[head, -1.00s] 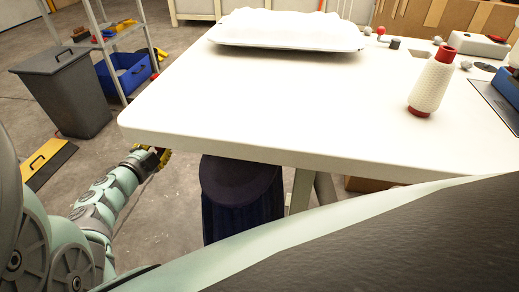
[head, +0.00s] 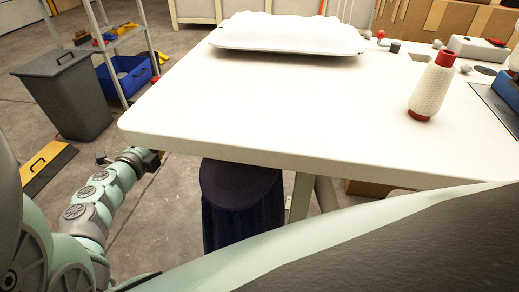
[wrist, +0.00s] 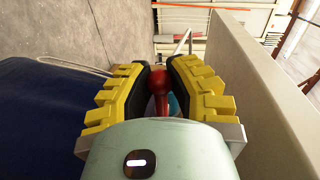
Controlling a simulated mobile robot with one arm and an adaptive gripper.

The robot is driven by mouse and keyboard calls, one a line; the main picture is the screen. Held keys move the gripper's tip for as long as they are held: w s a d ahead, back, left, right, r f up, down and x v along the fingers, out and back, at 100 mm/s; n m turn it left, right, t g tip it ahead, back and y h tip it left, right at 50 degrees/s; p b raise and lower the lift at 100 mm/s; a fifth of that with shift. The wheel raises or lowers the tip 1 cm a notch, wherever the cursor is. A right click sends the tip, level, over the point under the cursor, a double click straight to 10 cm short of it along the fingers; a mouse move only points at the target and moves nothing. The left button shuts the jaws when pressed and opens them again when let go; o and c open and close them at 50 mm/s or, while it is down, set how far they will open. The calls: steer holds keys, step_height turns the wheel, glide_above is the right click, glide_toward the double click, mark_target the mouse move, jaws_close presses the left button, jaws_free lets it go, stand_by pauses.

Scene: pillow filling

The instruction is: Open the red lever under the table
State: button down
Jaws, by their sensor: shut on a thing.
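The red lever (wrist: 160,82) shows in the wrist view as a round red knob on a red stem. My gripper (wrist: 158,72) has yellow fingers with black pads, and they are closed on the knob from both sides. The lower part of the lever is hidden behind my gripper body. In the head view my forearm reaches to the left end of the white table (head: 270,110), and the fingers and lever are hidden there. The table's pale edge (wrist: 245,75) runs close along the right of my gripper in the wrist view.
A dark blue round-topped container (head: 240,190) stands under the table; a dark blue surface (wrist: 45,115) lies left of my gripper. A grey bin (head: 65,95) and a shelf with a blue box (head: 128,76) stand left. A thread cone (head: 432,90) stands on the table.

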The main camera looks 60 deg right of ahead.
steer(key=shift+s+d+r, duration=0.1)
steer(key=shift+r, duration=0.05)
steer(key=c, duration=0.8)
jaws_free()
steer(key=shift+a, duration=0.2)
steer(key=v, duration=1.1)
steer(key=shift+s+a, duration=0.15)
steer(key=shift+a, duration=0.25)
